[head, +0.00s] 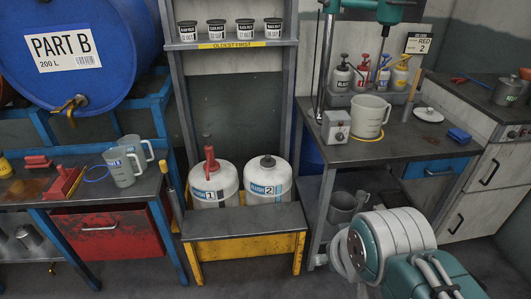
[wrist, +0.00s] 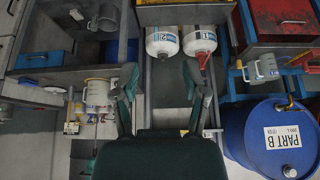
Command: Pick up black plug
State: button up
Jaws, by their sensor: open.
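A round black plug (head: 267,161) sits in the top of the white container marked FLUSH 2 (head: 268,182), on a low bench in the head view. That container also shows in the wrist view (wrist: 163,40), near the top and upside down. My gripper (wrist: 158,88) is open and empty in the wrist view, its two fingers apart and well short of the containers. In the head view only my arm shows at the lower right; the gripper is out of that picture.
The FLUSH 1 container (head: 213,186) with a red pump head stands close left of FLUSH 2. A shelf (head: 230,43) with several black-lidded pots is above. A workbench (head: 400,143) with a jug (head: 370,116) is to the right. A blue drum (head: 75,50) is at left.

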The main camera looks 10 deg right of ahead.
aim_at(268, 161)
jog(key=i, duration=1.6)
